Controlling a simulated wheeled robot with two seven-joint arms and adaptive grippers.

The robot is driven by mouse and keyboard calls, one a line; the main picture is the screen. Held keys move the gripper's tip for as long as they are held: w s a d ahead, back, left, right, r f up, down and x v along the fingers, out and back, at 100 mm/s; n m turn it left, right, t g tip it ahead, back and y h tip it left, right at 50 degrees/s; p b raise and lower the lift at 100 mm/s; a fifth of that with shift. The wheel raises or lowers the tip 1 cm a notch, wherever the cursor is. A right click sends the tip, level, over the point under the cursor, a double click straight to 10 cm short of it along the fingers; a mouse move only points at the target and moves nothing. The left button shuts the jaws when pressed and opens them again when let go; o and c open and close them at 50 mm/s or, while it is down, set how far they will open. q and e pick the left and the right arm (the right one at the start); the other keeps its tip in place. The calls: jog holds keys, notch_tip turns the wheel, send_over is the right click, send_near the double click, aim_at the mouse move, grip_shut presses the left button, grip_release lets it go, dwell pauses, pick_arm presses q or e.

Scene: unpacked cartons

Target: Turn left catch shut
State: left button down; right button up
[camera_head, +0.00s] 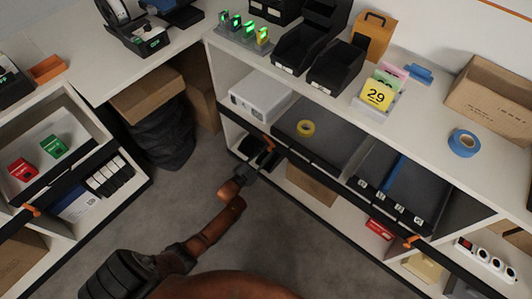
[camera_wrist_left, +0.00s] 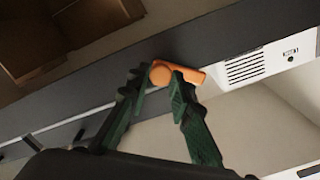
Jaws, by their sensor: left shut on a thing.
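The left catch (camera_head: 268,143) is a small orange handle on the dark front bar of the shelf unit, mostly hidden in the head view by my gripper. In the left wrist view the orange catch (camera_wrist_left: 188,75) lies roughly along the dark bar (camera_wrist_left: 105,88), its rounded end between the green fingers. My left gripper (camera_head: 262,157) is shut on it; its fingertips also show in the left wrist view (camera_wrist_left: 160,76), one on each side of the catch. The other orange catch (camera_head: 412,241) is on the same bar, further right. My right gripper is not in view.
A white vented device (camera_head: 262,95) stands on the shelf behind the bar, near the catch. A yellow tape roll (camera_head: 306,128) lies on a dark panel beside it. A second shelf unit (camera_head: 95,205) stands at the left.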

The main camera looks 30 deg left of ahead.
pick_arm(q)
jog(key=shift+d+f+m+b, duration=0.15)
jog(key=shift+m+b, duration=0.55)
jog(key=shift+m, duration=2)
jog(key=shift+a+f+m+b, duration=0.1)
jog(key=shift+m+b, duration=0.55)
jog(key=shift+m, duration=2.05)
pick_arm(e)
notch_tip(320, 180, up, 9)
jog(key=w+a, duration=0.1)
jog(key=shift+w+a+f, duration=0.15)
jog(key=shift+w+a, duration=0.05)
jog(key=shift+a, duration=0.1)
pick_arm(q)
jog(key=shift+d, duration=0.1)
jog(key=c, duration=1.8)
grip_release()
jog(key=shift+r, duration=0.1)
jog(key=shift+o, duration=0.2)
jog(key=s+a, duration=0.1)
jog(key=s, duration=1.1)
jog(key=shift+a, duration=0.35)
